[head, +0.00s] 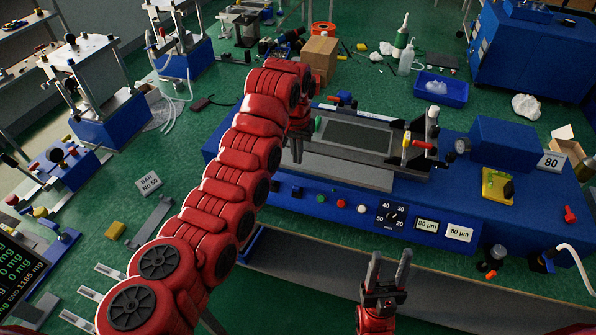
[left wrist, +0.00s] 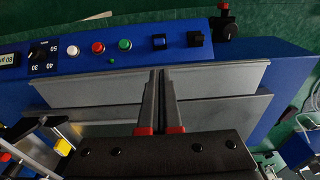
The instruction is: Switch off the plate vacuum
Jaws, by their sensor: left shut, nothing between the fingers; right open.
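The blue press (head: 460,200) has a front panel with a blue rocker switch (left wrist: 159,41), a black switch (left wrist: 195,38), and green (left wrist: 124,43), red (left wrist: 98,47) and white (left wrist: 72,50) buttons. No label shows which control is the plate vacuum. The dark plate (head: 355,134) lies on top of the press, behind the panel. My left gripper (head: 297,155) is shut and empty above the press's front part. In the left wrist view its fingertips (left wrist: 161,73) overlap the grey front ledge, just short of the blue rocker. My right gripper (head: 390,266) is open and empty in front of the press.
A dial (head: 390,215) and two displays (head: 443,229) sit right of the buttons. A lever with a red handle (head: 421,144) stands at the plate's right. A cardboard box (head: 320,53) and a blue tray (head: 441,88) are behind. My left arm crosses the green bench.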

